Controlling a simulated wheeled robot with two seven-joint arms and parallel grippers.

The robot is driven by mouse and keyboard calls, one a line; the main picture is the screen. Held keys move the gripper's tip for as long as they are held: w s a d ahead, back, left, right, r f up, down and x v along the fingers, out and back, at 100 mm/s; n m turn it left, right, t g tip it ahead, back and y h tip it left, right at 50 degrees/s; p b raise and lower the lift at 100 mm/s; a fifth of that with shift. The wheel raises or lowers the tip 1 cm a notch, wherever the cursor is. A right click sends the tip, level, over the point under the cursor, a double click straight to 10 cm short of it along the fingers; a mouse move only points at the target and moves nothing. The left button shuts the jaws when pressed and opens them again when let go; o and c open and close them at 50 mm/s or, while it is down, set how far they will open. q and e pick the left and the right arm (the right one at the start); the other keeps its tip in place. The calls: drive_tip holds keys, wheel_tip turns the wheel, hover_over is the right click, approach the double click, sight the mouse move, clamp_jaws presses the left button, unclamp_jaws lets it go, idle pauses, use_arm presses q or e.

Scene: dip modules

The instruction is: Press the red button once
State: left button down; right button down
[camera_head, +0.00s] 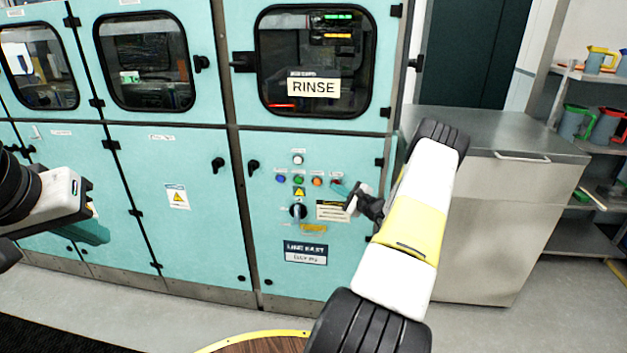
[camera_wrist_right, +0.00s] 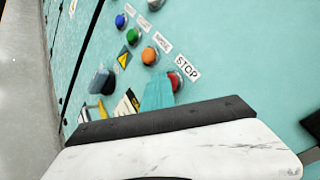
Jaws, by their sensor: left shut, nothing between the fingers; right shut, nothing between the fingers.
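The red button (camera_wrist_right: 174,80) is on the teal machine panel (camera_wrist_right: 215,45), beside a STOP label (camera_wrist_right: 187,69). In the head view the red button (camera_head: 336,181) is small and partly covered by my gripper. My right gripper (camera_head: 341,188) is shut and empty, with its teal tip at the panel by the button. In the right wrist view its teal fingers (camera_wrist_right: 158,93) overlap the button's lower left edge; I cannot tell whether they touch it. My left gripper (camera_head: 92,231) is shut and empty at the left, away from the buttons.
Near the red button are an orange button (camera_head: 317,182), a green button (camera_head: 299,179), a blue button (camera_head: 281,178), a white button (camera_head: 298,159) and a black rotary knob (camera_head: 298,211). A steel cabinet (camera_head: 500,220) stands to the right. A round wooden top (camera_head: 265,344) is in front.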

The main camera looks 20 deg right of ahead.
drive_tip(key=shift+s, duration=0.1)
drive_tip(key=shift+s+a, duration=0.4)
drive_tip(key=shift+s, duration=0.2)
drive_tip(key=shift+s+a, duration=0.45)
drive_tip(key=shift+s, duration=0.25)
drive_tip(key=shift+s+a, duration=0.4)
drive_tip(key=shift+s, duration=0.35)
drive_tip(key=shift+s+a, duration=0.45)
drive_tip(key=shift+s, duration=0.25)
